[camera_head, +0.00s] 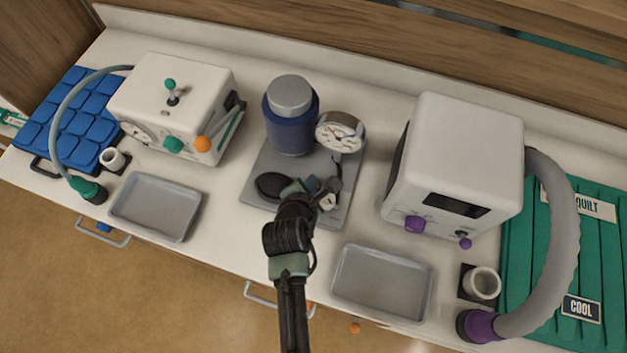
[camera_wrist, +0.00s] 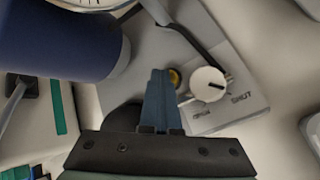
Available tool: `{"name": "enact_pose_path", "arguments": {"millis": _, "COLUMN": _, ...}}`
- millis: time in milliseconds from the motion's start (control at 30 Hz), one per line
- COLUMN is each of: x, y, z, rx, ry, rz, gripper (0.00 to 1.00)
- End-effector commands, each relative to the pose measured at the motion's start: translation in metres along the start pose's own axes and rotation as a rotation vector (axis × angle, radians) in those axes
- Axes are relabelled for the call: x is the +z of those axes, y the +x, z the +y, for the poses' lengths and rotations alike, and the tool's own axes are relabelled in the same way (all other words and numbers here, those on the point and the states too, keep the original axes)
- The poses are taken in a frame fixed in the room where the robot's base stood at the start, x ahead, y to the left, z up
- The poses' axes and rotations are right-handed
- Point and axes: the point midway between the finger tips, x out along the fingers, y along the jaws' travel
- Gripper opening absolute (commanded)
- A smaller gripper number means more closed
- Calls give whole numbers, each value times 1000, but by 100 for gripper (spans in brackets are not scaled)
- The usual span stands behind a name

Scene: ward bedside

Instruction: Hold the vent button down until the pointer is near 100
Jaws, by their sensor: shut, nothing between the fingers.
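The pressure gauge (camera_head: 340,131) has a round white dial beside the blue cylinder (camera_head: 290,125); its pointer is too small to read. In the wrist view, only the dial's lower edge shows (camera_wrist: 88,2). A small brass button (camera_wrist: 175,77), apparently the vent button, sits on the grey base (camera_wrist: 190,45), beside the white knob (camera_wrist: 207,85) marked SHUT and OPEN. My gripper (camera_wrist: 158,74) is shut and empty, its tips just left of the brass button. I cannot tell whether they touch it. In the head view, my gripper (camera_head: 308,187) is over the base and hides the button.
A black bulb (camera_head: 271,186) lies close to my gripper's left. Grey trays (camera_head: 157,206) (camera_head: 382,283) stand on either side toward the front edge. White machines (camera_head: 174,100) (camera_head: 456,158) flank the base, with a blue pad (camera_head: 75,118) and green pad (camera_head: 607,270) beyond.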

Motion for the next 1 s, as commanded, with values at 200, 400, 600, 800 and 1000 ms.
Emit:
{"name": "enact_pose_path", "arguments": {"millis": 200, "x": 0, "y": -1, "z": 0, "rx": -3, "ry": 0, "rz": 2, "gripper": 0}}
{"name": "enact_pose_path", "arguments": {"millis": 400, "x": 6, "y": -9, "z": 6, "rx": -2, "ry": -1, "rz": 2, "gripper": 0}}
{"name": "enact_pose_path", "arguments": {"millis": 600, "x": 8, "y": -12, "z": 8, "rx": -1, "ry": 0, "rz": 1, "gripper": 0}}
{"name": "enact_pose_path", "arguments": {"millis": 800, "x": 8, "y": -11, "z": 8, "rx": 0, "ry": 0, "rz": 0, "gripper": 0}}
{"name": "enact_pose_path", "arguments": {"millis": 1000, "x": 11, "y": -16, "z": 12, "rx": 0, "ry": 0, "rz": 0, "gripper": 0}}
